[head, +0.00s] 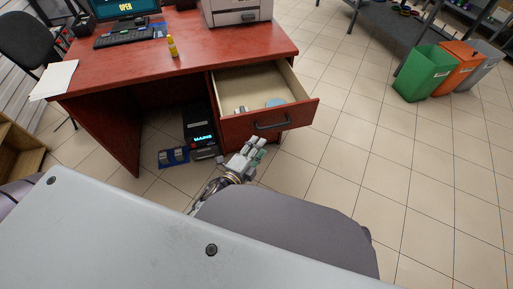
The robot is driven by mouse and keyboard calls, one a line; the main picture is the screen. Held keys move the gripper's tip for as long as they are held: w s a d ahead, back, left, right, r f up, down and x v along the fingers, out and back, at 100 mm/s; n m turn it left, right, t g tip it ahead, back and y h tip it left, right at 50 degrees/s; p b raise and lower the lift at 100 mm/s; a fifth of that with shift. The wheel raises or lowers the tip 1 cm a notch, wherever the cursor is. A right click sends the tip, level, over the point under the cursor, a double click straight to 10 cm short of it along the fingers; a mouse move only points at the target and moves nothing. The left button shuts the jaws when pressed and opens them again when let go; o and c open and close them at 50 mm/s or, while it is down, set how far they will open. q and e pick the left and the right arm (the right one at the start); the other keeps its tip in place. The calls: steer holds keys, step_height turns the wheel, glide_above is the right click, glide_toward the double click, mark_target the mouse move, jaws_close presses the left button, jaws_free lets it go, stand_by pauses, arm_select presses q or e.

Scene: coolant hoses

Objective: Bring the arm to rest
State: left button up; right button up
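My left gripper (257,146) is low in the middle of the head view, in front of the desk and just below the open drawer's front. Its light fingers point up and right, with small green patches on them. They look small and close together, so I cannot tell whether it is open or shut. I see no object clearly held in it. Most of its arm is hidden behind my own grey body parts. My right gripper is not in view.
The red desk's drawer (306,112) stands pulled out, with a blue round item (276,102) inside. A black device (200,130) and a blue item (173,157) are under the desk. Green (427,73) and orange (459,66) bins stand right. The tiled floor on the right is clear.

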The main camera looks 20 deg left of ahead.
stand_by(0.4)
